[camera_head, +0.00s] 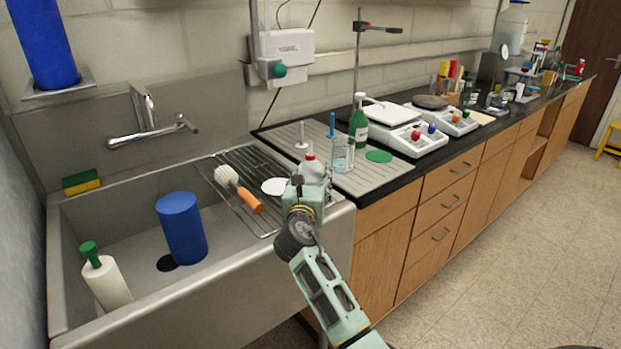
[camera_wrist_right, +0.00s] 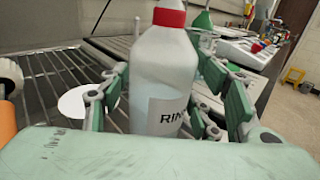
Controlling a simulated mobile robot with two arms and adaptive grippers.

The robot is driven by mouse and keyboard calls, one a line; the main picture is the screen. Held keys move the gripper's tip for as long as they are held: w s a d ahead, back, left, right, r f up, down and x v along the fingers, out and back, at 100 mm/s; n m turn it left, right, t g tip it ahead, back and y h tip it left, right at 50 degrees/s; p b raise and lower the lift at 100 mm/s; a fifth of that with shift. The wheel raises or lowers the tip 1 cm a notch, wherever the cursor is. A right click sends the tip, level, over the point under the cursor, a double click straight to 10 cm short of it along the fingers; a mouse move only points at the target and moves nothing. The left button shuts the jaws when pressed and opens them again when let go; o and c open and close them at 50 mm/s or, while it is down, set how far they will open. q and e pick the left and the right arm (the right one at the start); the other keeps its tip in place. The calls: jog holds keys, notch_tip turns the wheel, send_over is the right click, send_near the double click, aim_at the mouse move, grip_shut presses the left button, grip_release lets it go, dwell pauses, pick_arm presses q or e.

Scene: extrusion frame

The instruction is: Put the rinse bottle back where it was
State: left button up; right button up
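The rinse bottle (camera_head: 313,171) is clear with a red cap and a white label; in the right wrist view the bottle (camera_wrist_right: 167,62) shows close up and roughly upright. My right gripper (camera_head: 305,188) is at the bottle, with its green fingers (camera_wrist_right: 165,88) on both sides, close against it. It appears shut on the bottle. The bottle's lower end is hidden by my gripper, so I cannot tell whether it touches a surface. A white disc (camera_head: 274,186) lies on the drying rack just left of the bottle; it also shows in the wrist view (camera_wrist_right: 73,101). My left gripper is out of view.
A brush with an orange handle (camera_head: 247,201) lies on the rack (camera_head: 262,165) left of the disc. A glass beaker (camera_head: 343,155), a green bottle (camera_head: 358,127) and a green disc (camera_head: 379,156) are to the right. The sink (camera_head: 135,243) holds a blue cylinder (camera_head: 181,228) and a white bottle (camera_head: 106,283).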

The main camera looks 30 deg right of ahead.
jog(key=shift+o, duration=0.5)
jog(key=shift+r, duration=0.2)
jog(key=v, duration=1.1)
jog(key=shift+s+a, duration=0.35)
jog(key=shift+s, duration=0.1)
jog(key=shift+d, duration=0.1)
